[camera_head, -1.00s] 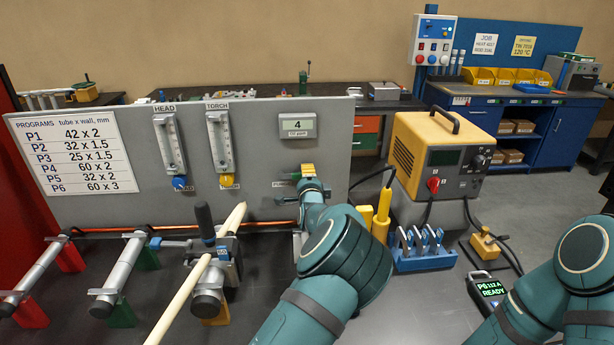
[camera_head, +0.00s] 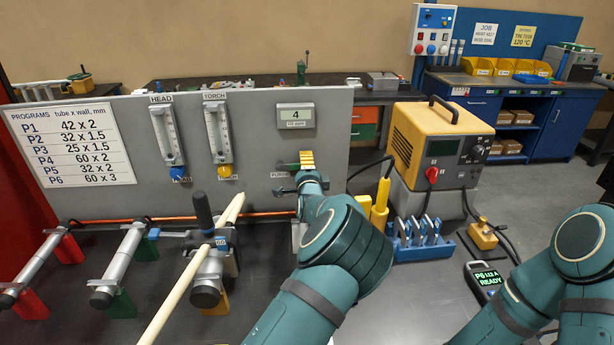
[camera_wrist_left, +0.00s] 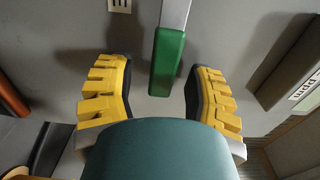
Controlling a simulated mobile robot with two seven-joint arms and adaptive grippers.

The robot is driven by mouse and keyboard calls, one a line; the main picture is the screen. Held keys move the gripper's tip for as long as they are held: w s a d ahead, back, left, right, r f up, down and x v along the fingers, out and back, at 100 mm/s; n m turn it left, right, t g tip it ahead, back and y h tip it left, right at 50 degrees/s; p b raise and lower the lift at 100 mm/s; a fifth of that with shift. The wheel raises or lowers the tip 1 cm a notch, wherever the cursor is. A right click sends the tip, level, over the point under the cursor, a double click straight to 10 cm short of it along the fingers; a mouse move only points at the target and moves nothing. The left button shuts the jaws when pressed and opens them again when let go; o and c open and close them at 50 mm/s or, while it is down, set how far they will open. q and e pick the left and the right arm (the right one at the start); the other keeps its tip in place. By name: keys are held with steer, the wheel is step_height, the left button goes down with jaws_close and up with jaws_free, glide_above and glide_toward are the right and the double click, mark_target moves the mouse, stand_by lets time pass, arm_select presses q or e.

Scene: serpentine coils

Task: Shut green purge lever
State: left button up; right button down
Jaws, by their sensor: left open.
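The green purge lever (camera_wrist_left: 167,62) has a green grip on a grey metal bar, against the grey panel. In the left wrist view it lies between the two yellow finger pads, with gaps on both sides. My left gripper (camera_wrist_left: 162,75) is open around the grip's end and not closed on it. In the head view the left gripper (camera_head: 306,165) is at the panel, its yellow pads seen edge-on. A green piece of the lever (camera_head: 286,167) shows just left of it; my gripper and arm hide the rest. My right arm shows at the right, but its gripper is out of view.
Above the lever is a display (camera_head: 296,116) reading 4. Two flow tubes (camera_head: 220,137) stand on the panel to the left. A blue rack (camera_head: 424,248) and yellow torch handles (camera_head: 380,207) stand right of my left arm. Tubes on stands fill the left bench.

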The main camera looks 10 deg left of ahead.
arm_select(q)
steer(key=v, duration=1.1)
steer(key=shift+s, duration=0.25)
steer(key=shift+d, duration=0.1)
